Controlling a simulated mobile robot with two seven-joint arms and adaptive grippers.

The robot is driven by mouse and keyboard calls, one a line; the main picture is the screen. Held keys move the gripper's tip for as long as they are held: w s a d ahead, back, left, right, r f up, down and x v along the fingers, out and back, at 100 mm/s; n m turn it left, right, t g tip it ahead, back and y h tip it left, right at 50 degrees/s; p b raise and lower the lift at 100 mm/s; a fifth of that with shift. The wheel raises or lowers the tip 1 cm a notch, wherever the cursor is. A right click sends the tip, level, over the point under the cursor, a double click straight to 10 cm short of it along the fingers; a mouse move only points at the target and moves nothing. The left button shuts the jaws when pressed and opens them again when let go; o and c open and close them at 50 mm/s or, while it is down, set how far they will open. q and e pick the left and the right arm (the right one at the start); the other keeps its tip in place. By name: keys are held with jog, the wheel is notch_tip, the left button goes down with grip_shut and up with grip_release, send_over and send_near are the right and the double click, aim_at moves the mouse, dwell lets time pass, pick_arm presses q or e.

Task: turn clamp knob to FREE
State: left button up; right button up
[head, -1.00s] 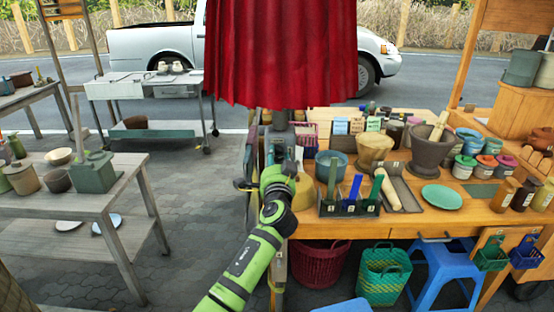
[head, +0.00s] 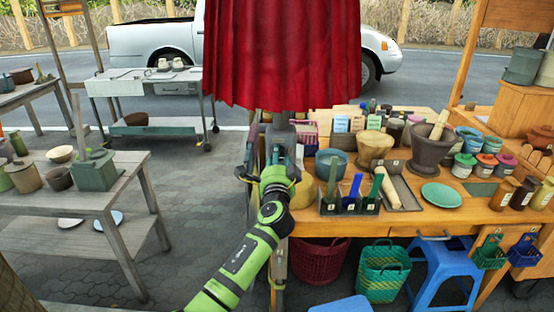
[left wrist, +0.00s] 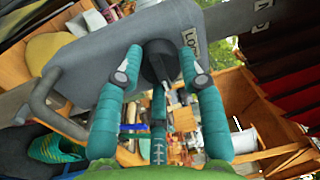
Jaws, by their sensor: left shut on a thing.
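The clamp knob (left wrist: 157,62) is dark and round, on a grey housing (left wrist: 95,62) in the left wrist view. A label (left wrist: 190,38) beside it seems to begin with "LO"; the rest is hard to read. My left gripper (left wrist: 160,58) has its two teal fingers on either side of the knob, shut on it. In the head view the left gripper (head: 279,166) is at the grey post (head: 282,125) under the red canopy, and my green arm hides the knob. My right gripper is not in view.
A grey curved handle (left wrist: 42,105) sticks out of the housing beside the fingers. The wooden stall table (head: 420,226) with bowls, jars and tools stands close on the right. A grey table (head: 110,190) stands at left, with open paving between.

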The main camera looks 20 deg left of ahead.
pick_arm(q)
jog(key=shift+d+r, duration=0.2)
jog(key=shift+r, duration=0.05)
jog(key=o, duration=1.2)
jog(key=shift+c, duration=0.2)
jog(key=shift+w+d+f, duration=0.1)
jog(key=shift+f, duration=0.05)
jog(key=shift+f, duration=0.1)
jog(key=v, duration=1.2)
